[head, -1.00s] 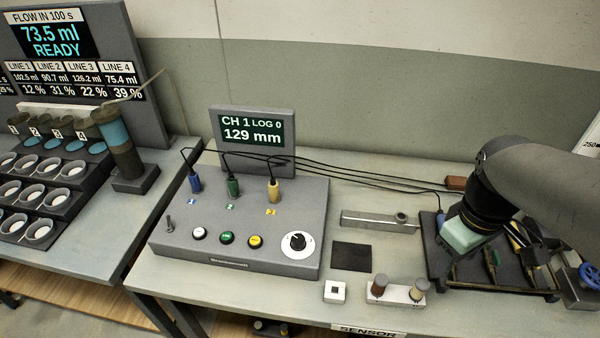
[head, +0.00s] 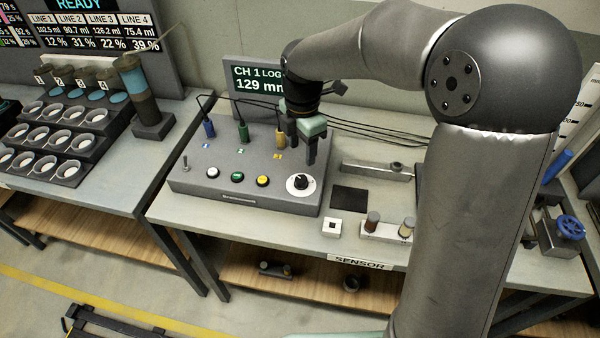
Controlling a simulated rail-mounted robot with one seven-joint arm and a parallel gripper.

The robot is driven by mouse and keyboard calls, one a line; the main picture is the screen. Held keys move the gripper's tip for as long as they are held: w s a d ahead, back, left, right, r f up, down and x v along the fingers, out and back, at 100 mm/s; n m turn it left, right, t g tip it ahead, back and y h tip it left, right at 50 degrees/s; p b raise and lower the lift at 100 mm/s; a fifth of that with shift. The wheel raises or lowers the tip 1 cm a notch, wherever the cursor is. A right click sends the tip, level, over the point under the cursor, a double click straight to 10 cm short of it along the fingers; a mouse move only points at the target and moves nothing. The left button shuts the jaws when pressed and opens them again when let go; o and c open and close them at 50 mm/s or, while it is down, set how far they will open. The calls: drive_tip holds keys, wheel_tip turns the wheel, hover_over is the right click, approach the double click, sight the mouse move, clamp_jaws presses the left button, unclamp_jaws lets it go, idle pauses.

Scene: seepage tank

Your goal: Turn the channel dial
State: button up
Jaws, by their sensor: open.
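The channel dial (head: 301,183) is a black knob on a white round plate at the front right of the grey readout box (head: 225,185). My gripper (head: 309,161) hangs above and just behind the dial, fingers pointing down. It is open and empty, and appears apart from the knob. The display (head: 253,78) behind the box reads CH 1 and 129 mm, partly covered by my arm.
Blue (head: 209,128) and green (head: 243,130) plugs with black cables stand on the box. White, green and yellow buttons line its front. A black pad (head: 349,199), a small white block (head: 331,228) and a metal bar (head: 375,170) lie to the right.

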sight(302, 178)
wheel_tip(302, 178, down, 10)
drive_tip(key=shift+r+p, duration=0.1)
drive_tip(key=shift+p, duration=0.2)
drive_tip(key=shift+c, duration=0.3)
drive_tip(key=c, duration=0.9)
